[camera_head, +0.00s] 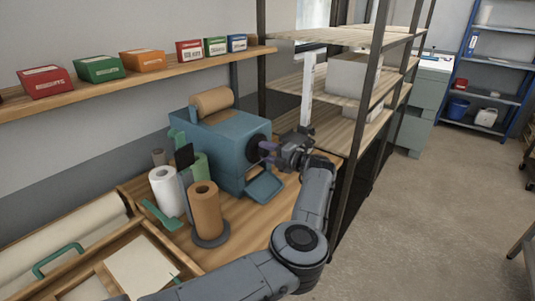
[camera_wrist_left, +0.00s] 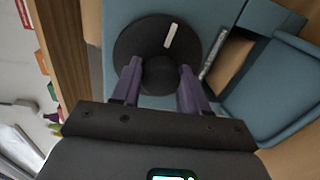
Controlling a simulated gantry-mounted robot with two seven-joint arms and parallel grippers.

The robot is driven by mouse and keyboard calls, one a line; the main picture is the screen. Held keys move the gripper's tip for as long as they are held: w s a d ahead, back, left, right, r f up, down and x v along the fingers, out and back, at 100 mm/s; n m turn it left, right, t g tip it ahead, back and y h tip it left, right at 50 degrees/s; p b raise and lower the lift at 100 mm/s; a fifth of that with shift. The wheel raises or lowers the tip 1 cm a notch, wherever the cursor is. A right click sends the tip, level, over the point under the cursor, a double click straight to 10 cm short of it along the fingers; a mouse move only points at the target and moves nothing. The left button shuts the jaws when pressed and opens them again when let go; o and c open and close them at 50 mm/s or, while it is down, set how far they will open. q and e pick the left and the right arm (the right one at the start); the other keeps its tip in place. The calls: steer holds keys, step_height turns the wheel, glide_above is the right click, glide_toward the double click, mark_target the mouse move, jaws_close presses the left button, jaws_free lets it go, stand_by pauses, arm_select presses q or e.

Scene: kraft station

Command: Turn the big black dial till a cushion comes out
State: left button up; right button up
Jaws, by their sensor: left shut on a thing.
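The blue cushion machine (camera_head: 215,150) stands on the wooden bench with a brown paper roll (camera_head: 212,100) on top. Its big black dial (camera_head: 256,148) is on the side facing my left arm. In the left wrist view, the dial (camera_wrist_left: 136,42) is a black disc with a white mark and a round centre knob (camera_wrist_left: 160,75). My left gripper (camera_head: 266,150) reaches the dial, and in the left wrist view its purple fingers (camera_wrist_left: 160,82) are shut on the knob from both sides. A blue chute (camera_head: 264,187) sticks out below the dial. No cushion shows. My right gripper is not in view.
White (camera_head: 166,190) and brown (camera_head: 205,208) paper rolls stand on the bench before the machine. A wooden tray (camera_head: 100,268) lies at the front left. Several coloured boxes (camera_head: 98,68) line the wall shelf. A wooden rack (camera_head: 345,130) with black posts stands close behind my left arm.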

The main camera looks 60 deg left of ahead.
arm_select(q)
steer(key=shift+m, duration=0.4)
steer(key=o, duration=1.1)
steer(key=shift+c, duration=0.2)
steer(key=f+v, duration=0.1)
steer(key=v, duration=0.9)
steer(key=shift+w+d+r, duration=0.2)
steer(key=shift+d+r, duration=0.2)
steer(key=shift+r, duration=0.05)
